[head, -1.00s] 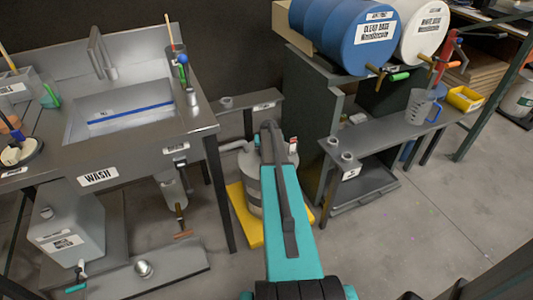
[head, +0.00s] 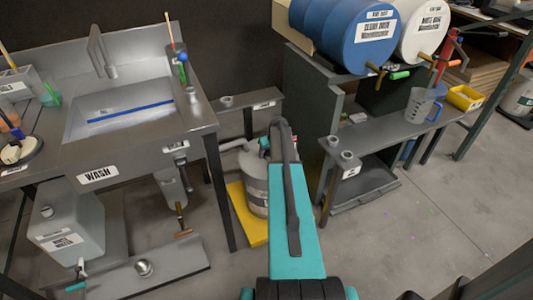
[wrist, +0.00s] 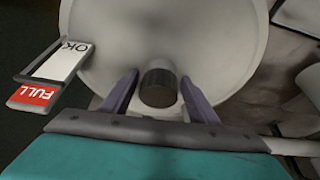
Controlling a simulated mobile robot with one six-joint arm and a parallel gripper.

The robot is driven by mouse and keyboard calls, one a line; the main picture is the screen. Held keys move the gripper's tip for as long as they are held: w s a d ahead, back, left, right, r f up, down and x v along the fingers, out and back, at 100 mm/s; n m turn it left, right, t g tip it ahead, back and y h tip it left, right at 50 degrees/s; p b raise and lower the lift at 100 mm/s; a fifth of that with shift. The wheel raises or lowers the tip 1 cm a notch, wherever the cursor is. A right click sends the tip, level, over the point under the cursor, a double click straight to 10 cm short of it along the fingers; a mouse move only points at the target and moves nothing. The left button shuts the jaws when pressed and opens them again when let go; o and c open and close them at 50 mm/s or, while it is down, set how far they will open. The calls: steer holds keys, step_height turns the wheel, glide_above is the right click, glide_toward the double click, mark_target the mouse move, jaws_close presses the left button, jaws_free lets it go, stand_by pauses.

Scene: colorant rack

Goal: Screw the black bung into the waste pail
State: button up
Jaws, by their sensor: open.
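The waste pail (head: 257,190) is a pale grey drum, partly hidden behind my arm in the head view. Its round light lid (wrist: 215,45) fills much of the wrist view. The black bung (wrist: 158,84) shows there as a short, dark, ribbed cylinder over the lid. I cannot tell how deep it sits in the opening. My gripper (wrist: 158,97) is open, with one purple finger on each side of the bung and a visible gap on both sides. The head view does not show the fingers clearly.
A yellow tray (head: 247,222) lies under the pail. An OK/FULL indicator (wrist: 52,75) stands at the left of the lid. The wash sink bench (head: 200,118) is left of the pail, and a dark shelf unit (head: 303,110) with drums is right. Open floor lies at the right front.

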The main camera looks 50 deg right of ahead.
steer(key=shift+w+f+n+y+b, duration=0.1)
steer(key=shift+f+n+y+b, duration=0.2)
steer(key=shift+n, duration=0.6)
steer(key=shift+w+f+n+y+b, duration=0.15)
steer(key=shift+n+y, duration=0.25)
steer(key=shift+n, duration=0.5)
steer(key=shift+s+a+r+n+y+b, duration=0.1)
steer(key=shift+s+n+y+b, duration=0.15)
steer(key=shift+n, duration=0.45)
steer(key=shift+s+n+y+b, duration=0.1)
steer(key=shift+n+y, duration=0.15)
steer(key=shift+n, duration=0.45)
steer(key=shift+s, duration=0.1)
steer(key=shift+c, duration=0.3)
steer(key=c, duration=0.9)
